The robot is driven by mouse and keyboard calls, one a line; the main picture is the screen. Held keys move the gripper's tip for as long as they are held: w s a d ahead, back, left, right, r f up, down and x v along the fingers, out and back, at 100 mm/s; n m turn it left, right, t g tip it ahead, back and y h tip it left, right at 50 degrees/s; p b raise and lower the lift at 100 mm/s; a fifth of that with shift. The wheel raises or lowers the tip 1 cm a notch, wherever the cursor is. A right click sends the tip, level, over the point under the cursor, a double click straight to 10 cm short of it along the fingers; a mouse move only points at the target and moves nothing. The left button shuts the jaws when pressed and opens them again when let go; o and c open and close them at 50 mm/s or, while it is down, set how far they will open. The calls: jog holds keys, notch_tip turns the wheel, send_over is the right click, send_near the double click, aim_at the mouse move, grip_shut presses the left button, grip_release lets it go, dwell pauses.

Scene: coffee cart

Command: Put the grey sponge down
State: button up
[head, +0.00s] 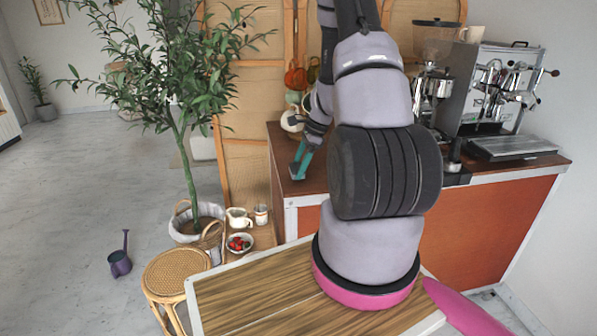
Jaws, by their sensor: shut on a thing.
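My gripper (300,165), with teal fingers, points down over the left end of the brown counter top (287,143) in the head view. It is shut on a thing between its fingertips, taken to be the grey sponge. The sponge is too small and too covered by the fingers to make out clearly. I cannot tell whether it touches the counter. My own arm hides the middle of the counter.
An espresso machine (500,95) and a coffee grinder (437,65) stand on the counter's right. A light jug (292,122) stands behind my gripper. A wooden table (250,300) is in front. A potted tree (180,100) and a cane stool (176,272) are left.

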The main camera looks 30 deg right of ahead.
jog(key=shift+d+f, duration=0.1)
jog(key=shift+f, duration=0.75)
jog(key=shift+f, duration=0.1)
jog(key=o, duration=1.3)
jog(key=shift+c, duration=0.2)
jog(key=v, duration=1.2)
jog(key=a+r+n, duration=0.3)
jog(key=a+r, duration=0.1)
jog(key=r, duration=0.4)
jog(key=s+a+r+n+t+h, duration=0.1)
jog(key=s+a+r+n+t, duration=0.2)
jog(key=s+a+r+n, duration=0.4)
jog(key=s+a+r+n+t+h, duration=0.1)
jog(key=s+a+r+n+t, duration=0.2)
jog(key=s+a+r+n, duration=0.4)
jog(key=s+r, duration=0.4)
jog(key=r, duration=0.2)
jog(key=shift+a, duration=0.25)
jog(key=shift+s, duration=0.15)
